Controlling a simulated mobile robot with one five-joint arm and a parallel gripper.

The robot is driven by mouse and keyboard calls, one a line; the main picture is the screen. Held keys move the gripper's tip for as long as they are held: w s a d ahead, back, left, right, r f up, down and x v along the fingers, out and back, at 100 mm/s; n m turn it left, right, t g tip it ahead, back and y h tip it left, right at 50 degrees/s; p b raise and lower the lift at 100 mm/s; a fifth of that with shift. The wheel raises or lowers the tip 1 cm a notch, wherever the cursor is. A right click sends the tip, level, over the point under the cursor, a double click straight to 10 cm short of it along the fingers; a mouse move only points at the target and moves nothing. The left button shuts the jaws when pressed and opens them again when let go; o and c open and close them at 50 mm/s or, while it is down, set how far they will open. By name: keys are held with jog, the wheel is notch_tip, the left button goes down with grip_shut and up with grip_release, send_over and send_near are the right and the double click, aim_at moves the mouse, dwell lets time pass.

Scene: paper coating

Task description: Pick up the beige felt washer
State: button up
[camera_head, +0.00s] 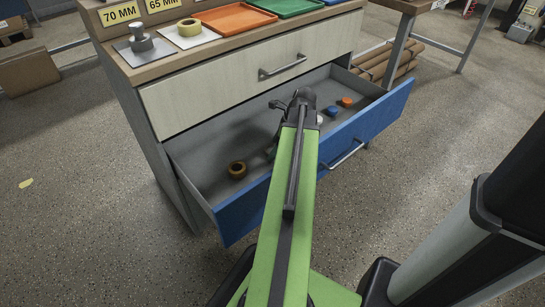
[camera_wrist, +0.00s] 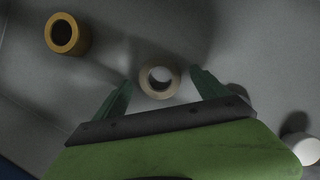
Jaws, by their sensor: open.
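The beige felt washer (camera_wrist: 143,83), a pale ring with a round hole, lies flat on the grey drawer floor in the wrist view. My gripper (camera_wrist: 162,79) is open, with one dark green finger to the left of the ring and one to the right. There is a gap on each side, and nothing is held. How high the fingertips are above the floor I cannot tell. In the head view my arm reaches down into the open drawer (camera_head: 205,160) and hides the washer.
A yellow-brown ring (camera_head: 237,169) lies at the drawer's left; it is also upper left in the wrist view (camera_wrist: 53,35). White (camera_head: 319,119), blue (camera_head: 331,111) and orange (camera_head: 346,101) pieces lie to the right. The drawer's blue front (camera_head: 375,123) and the closed upper drawer (camera_head: 225,95) border the space.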

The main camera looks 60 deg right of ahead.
jog(key=c, duration=1.4)
jog(key=shift+r, duration=0.2)
